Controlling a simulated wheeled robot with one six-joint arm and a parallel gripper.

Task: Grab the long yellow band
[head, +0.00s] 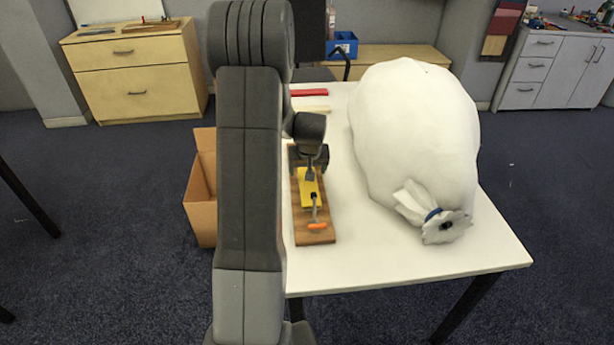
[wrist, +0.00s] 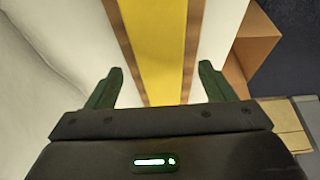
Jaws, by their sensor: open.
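The long yellow band (head: 307,190) lies lengthwise on a brown wooden board (head: 318,237) on the white table. In the wrist view, the yellow band (wrist: 158,45) runs down the middle, with strips of the wooden board (wrist: 191,60) along both sides. My gripper (head: 310,172) is over the board's far part in the head view and hides some of it. In the wrist view, my gripper (wrist: 161,72) is open and empty, with one finger on each side of the band. The gap in height to the band is hard to tell.
A clamp with an orange handle (head: 317,226) sits at the board's near end. A large white sack (head: 415,120) fills the table's right. Red (head: 309,93) and pale (head: 313,109) strips lie behind. An open cardboard box (head: 203,205) stands left of the table. The front right table is clear.

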